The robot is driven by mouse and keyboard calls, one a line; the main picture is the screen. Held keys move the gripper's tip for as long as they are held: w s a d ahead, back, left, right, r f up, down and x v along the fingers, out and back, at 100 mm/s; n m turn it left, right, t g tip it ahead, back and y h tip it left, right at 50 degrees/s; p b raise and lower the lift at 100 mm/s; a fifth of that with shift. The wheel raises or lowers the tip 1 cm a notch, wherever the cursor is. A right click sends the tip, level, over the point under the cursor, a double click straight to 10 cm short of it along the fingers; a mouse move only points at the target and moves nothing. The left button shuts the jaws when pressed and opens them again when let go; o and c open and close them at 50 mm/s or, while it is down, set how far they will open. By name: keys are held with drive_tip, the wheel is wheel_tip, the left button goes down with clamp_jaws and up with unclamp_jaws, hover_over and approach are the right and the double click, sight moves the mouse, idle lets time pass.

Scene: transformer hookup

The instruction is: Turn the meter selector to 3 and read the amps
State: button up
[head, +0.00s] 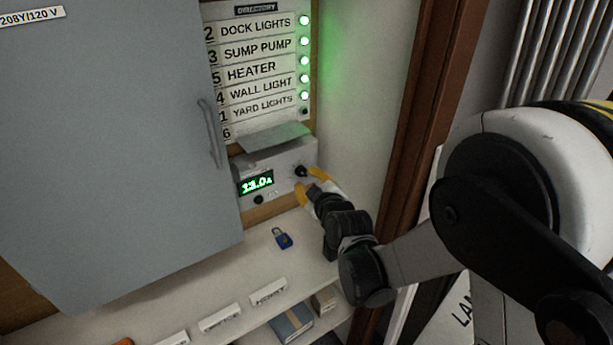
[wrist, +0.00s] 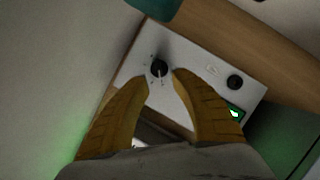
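The meter (head: 284,172) is a white box below the directory. Its green display (head: 256,183) reads about 13.0 A; the first digit is blurred. The black selector knob (head: 301,171) is at the meter's right; in the wrist view the knob (wrist: 159,68) has a pale pointer aimed toward the bottom of the picture. The dial marks are too small to read. My gripper (head: 310,182) is at the knob with its yellow fingers apart. In the wrist view my gripper (wrist: 161,78) has a fingertip to either side of the knob's lower edge, with no clear contact.
The directory (head: 257,70) lists sump pump as 3, with several green lamps lit. A second black knob (head: 258,199) is under the display. A grey cabinet door (head: 110,150) stands left. A blue padlock (head: 283,238) lies on the shelf below. A brown post (head: 400,130) is right.

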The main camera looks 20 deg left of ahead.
sight(304, 173)
drive_tip(key=shift+b+x, duration=0.45)
drive_tip(key=shift+x, duration=1.9)
drive_tip(key=shift+d, duration=0.1)
clamp_jaws()
drive_tip(key=shift+r, duration=0.1)
drive_tip(key=m, duration=0.1)
drive_tip(key=m+g, duration=0.1)
drive_tip(key=shift+w+d+m+g+y, duration=0.15)
drive_tip(key=shift+m+g+y, duration=0.15)
drive_tip(key=shift+w+m+g+y, duration=0.1)
drive_tip(key=shift+m+g+y, duration=0.55)
drive_tip(key=shift+m, duration=0.65)
